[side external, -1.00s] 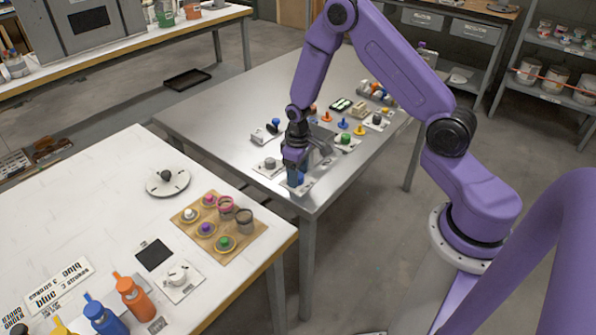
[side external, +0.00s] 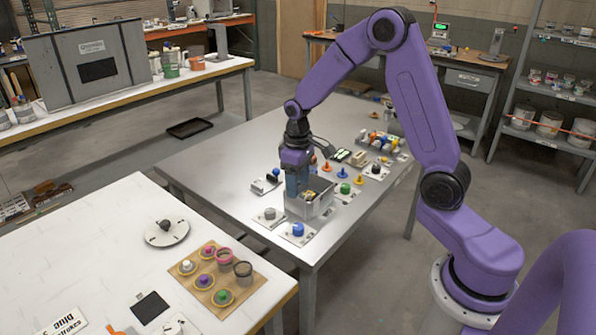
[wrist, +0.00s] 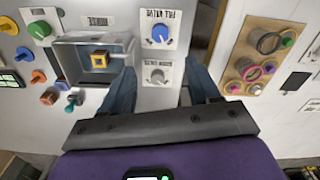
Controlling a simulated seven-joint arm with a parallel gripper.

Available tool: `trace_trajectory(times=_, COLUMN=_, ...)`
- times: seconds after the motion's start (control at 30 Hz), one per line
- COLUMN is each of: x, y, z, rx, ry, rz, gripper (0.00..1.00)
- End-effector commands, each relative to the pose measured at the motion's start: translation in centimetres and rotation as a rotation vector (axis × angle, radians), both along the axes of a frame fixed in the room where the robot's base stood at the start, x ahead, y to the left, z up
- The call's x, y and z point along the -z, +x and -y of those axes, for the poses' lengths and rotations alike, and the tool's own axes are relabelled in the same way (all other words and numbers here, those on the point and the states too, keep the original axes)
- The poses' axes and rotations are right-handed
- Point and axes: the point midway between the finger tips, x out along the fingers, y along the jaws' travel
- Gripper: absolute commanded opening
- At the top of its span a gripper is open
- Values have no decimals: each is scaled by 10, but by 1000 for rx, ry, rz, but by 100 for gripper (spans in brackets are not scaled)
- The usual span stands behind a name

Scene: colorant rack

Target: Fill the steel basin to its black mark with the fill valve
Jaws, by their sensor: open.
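The steel basin (side external: 322,207) stands on the metal table, a yellow block (wrist: 99,60) inside it. The basin also shows in the wrist view (wrist: 127,72). I cannot make out its black mark or the water level. The fill valve is a blue knob (side external: 298,229) on a white plate, right of the basin in the wrist view (wrist: 160,33). A grey knob (wrist: 157,75) on a second plate is beside it. My gripper (wrist: 160,68) is open and empty, its fingers spread either side of the grey knob in the picture. In the side view my gripper (side external: 297,188) overlaps the basin's left side.
Several coloured knobs and pegs (side external: 342,173) lie beyond the basin on the metal table. The white table (side external: 110,230) in front holds a tan board (side external: 240,262) with cups and a round white dial plate (side external: 166,234). The metal table's left part is clear.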

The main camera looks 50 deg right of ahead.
Motion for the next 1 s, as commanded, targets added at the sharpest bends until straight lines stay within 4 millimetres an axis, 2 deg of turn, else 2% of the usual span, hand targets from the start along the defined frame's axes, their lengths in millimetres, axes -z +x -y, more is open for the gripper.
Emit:
trace_trajectory(times=0.1, x=-17, y=1, z=0, rx=0, ry=0, rz=3, gripper=61)
trace_trajectory(times=0.3, x=-30, y=0, z=0, rx=0, ry=0, rz=0, gripper=61)
trace_trajectory(times=1.0, x=-30, y=0, z=0, rx=0, ry=0, rz=-1, gripper=61)
